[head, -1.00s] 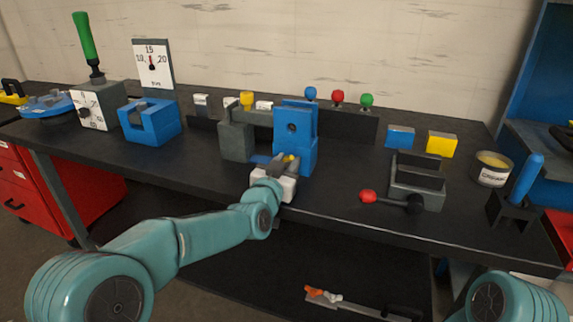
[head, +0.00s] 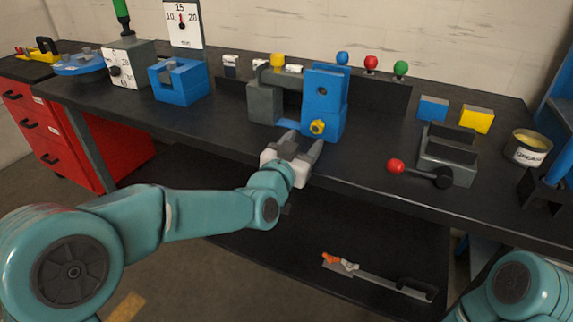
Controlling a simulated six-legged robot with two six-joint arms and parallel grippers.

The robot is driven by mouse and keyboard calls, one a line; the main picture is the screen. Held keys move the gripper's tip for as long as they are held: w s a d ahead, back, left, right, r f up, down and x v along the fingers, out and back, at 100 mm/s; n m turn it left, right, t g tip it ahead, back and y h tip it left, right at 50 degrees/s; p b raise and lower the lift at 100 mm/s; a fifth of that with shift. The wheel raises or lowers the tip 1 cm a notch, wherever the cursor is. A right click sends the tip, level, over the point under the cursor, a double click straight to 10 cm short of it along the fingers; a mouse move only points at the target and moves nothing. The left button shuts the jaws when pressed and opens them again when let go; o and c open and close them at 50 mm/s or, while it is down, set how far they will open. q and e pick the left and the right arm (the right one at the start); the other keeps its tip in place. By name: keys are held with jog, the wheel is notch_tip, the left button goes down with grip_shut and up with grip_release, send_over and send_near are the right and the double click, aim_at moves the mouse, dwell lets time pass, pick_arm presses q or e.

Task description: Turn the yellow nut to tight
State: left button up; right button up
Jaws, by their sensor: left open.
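The yellow nut (head: 318,127) sits on the front face of the blue upright block (head: 325,95), low on it. The blue block stands beside a dark grey block (head: 266,102) at the middle of the bench. My right gripper is not in view; only part of my right arm shows at the lower right.
On the bench (head: 215,127), a grey fixture (head: 446,160) with a red-knobbed lever (head: 396,165) stands to the right, with a grease tin (head: 527,149) beyond. A blue holder (head: 180,85) stands to the left. Bench top between them is mostly clear.

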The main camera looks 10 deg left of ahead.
pick_arm(q)
jog(key=v, duration=0.9)
